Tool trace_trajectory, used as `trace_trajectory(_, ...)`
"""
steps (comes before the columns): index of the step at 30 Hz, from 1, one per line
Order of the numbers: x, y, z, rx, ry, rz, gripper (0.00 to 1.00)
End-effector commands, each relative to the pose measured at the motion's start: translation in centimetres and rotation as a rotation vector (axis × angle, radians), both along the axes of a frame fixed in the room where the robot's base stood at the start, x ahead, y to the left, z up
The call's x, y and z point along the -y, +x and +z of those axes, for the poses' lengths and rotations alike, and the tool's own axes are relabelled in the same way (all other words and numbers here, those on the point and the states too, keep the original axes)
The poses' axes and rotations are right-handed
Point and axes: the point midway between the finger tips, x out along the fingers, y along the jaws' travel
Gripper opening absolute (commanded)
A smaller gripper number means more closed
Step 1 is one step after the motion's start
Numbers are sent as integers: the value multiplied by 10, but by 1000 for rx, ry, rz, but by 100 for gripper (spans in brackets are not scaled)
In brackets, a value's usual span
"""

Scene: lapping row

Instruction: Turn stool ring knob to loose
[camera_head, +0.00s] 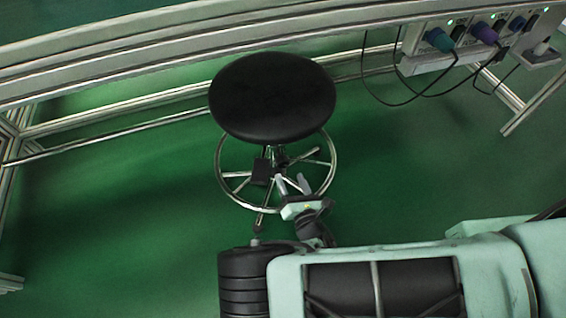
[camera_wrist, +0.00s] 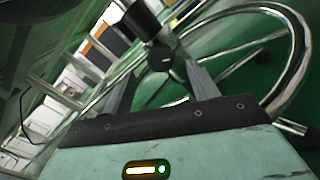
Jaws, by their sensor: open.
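The stool (camera_head: 272,97) has a round black seat over a chrome foot ring (camera_head: 222,165) with spokes. A dark knob (camera_wrist: 160,58) sits at the ring's hub, by the black column (camera_wrist: 140,18), in the wrist view. In the head view the hub area is small and partly hidden under the seat, and I cannot tell the knob's setting. My gripper (camera_head: 291,181) is open, low beside the ring on the near side. In the wrist view its two fingers (camera_wrist: 163,68) point at the knob, one to each side; I cannot tell whether they touch it.
A metal bench frame (camera_head: 130,50) runs behind and above the stool. Power sockets with plugs (camera_head: 484,34) and hanging black cables (camera_head: 400,100) are at the upper right. The green floor (camera_head: 110,220) is clear to the left of the stool.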

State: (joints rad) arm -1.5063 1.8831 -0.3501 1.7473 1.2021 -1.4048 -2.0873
Motion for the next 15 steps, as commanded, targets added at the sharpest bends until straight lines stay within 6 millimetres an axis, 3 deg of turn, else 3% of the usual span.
trace_trajectory(6,-12,42,-2,0,3,-2,59)
trace_trajectory(15,-21,72,-1,-1,2,0,59)
